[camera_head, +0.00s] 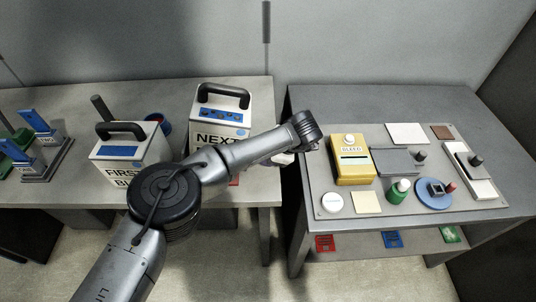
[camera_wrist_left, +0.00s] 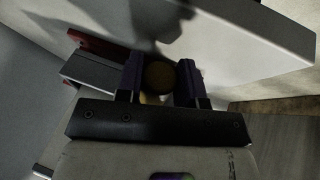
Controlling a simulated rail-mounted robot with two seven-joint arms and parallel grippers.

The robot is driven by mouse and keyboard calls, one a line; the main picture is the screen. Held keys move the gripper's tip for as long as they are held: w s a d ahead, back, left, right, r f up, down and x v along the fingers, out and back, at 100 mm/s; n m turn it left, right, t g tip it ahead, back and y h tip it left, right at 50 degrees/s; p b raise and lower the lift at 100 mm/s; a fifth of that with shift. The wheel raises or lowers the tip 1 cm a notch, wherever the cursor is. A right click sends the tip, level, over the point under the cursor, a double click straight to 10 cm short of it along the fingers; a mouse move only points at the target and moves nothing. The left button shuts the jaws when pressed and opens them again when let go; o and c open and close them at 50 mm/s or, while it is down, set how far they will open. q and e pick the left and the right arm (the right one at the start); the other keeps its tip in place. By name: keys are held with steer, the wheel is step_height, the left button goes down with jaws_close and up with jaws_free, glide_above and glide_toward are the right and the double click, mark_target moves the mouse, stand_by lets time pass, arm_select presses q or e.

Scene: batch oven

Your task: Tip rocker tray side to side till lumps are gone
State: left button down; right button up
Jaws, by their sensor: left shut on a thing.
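My left gripper (camera_head: 283,158) is at the right end of the left bench, below my wrist and partly hidden by it. In the left wrist view, its two dark fingers (camera_wrist_left: 160,78) are shut on a round brownish-yellow knob (camera_wrist_left: 158,75). What the knob belongs to is hidden. I cannot make out a rocker tray or lumps for certain in either view. My right gripper is not in view.
The left bench (camera_head: 262,97) bears two white boxes with black handles, one the box marked NEXT (camera_head: 218,122). The right bench (camera_head: 460,102) holds a panel with a yellow box (camera_head: 352,172), a green knob (camera_head: 399,190) and a blue disc (camera_head: 432,203). A gap separates the benches.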

arm_select(q)
steer(key=c, duration=0.7)
jaws_free()
steer(key=shift+c, duration=0.2)
steer(key=p+v, duration=0.2)
steer(key=v, duration=1.1)
steer(key=shift+d+r, duration=0.25)
steer(key=shift+s, duration=0.15)
